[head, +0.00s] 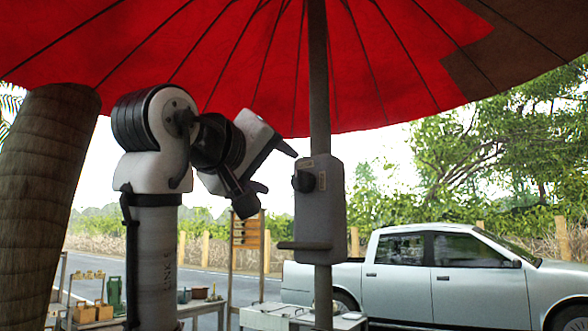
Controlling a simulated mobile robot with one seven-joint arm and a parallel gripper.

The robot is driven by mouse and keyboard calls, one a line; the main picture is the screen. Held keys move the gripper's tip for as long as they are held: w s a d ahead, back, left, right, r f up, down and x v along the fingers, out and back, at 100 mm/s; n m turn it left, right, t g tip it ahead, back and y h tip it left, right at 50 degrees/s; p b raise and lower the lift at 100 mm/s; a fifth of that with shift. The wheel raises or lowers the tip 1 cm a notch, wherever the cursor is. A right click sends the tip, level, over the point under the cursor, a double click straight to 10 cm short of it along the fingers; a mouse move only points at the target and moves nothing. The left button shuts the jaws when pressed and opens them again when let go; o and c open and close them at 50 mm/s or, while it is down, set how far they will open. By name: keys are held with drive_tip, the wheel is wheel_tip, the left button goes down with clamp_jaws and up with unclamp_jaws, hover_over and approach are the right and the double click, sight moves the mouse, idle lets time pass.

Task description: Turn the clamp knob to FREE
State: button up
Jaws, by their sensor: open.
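The dark clamp knob (304,181) sits on the upper left of a grey box (322,215) fixed around the umbrella pole. Small pale labels lie above it and to its right, too small to read, so its setting cannot be told. A grey bar (303,246) sticks out left from the box's lower part. My gripper (280,170) is just left of the knob, with its dark fingers apart and nothing between them. It appears clear of the knob, though the depth gap is hard to judge.
The pole (319,75) rises into the open red umbrella (240,60). A thick trunk (42,210) stands at the left. Low tables with pots (200,293) and a white box (270,316) are behind. A silver pickup (440,275) is parked at the right.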

sight(299, 179)
drive_tip(key=p+x, duration=0.2)
drive_tip(key=x, duration=0.5)
drive_tip(key=shift+w+d, duration=0.15)
drive_tip(key=shift+w, duration=0.2)
drive_tip(key=shift+c, duration=0.4)
drive_tip(key=c, duration=0.9)
